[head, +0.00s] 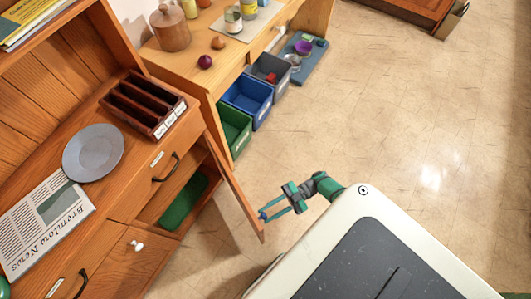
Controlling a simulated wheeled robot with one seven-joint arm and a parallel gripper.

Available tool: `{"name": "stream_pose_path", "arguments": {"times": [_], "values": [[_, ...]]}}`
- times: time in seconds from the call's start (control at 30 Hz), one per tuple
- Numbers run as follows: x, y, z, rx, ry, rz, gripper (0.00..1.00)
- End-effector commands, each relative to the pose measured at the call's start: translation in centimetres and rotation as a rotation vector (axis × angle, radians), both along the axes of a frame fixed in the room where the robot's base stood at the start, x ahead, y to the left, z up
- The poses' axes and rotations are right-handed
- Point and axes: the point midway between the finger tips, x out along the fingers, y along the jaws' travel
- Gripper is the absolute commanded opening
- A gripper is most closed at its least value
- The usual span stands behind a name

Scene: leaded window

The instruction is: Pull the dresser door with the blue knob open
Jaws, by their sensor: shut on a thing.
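The dresser (122,197) stands at the left. Its door (232,190) stands swung out from the front, seen almost edge-on, and the compartment behind it is open to view. The blue knob (262,216) is on the door's outer face near its free edge, small and partly covered by my fingers. My gripper (268,213) reaches in from the right and is shut on the blue knob. A green object (183,203) lies inside the open compartment.
Another dresser door has a white knob (136,245) and is shut. Green (235,128), blue (248,98) and grey (270,75) bins stand under the neighbouring table, beyond the door. The tiled floor (370,130) to the right is clear.

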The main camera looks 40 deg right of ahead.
Motion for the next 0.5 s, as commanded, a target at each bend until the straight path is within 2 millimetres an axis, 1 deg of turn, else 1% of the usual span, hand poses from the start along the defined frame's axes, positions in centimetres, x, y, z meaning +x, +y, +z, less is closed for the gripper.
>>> {"name": "stream_pose_path", "arguments": {"times": [0.27,0.3,0.33,0.37,0.5], "values": [[0.07,-0.07,-0.06,-0.003,0.001,-0.004,0.00],[0.08,-0.07,-0.07,-0.003,0.001,-0.004,0.34],[0.08,-0.07,-0.07,-0.004,0.001,-0.004,0.42],[0.08,-0.07,-0.07,-0.003,0.001,-0.003,0.46],[0.05,-0.04,-0.06,-0.002,0.001,-0.003,0.46]]}}
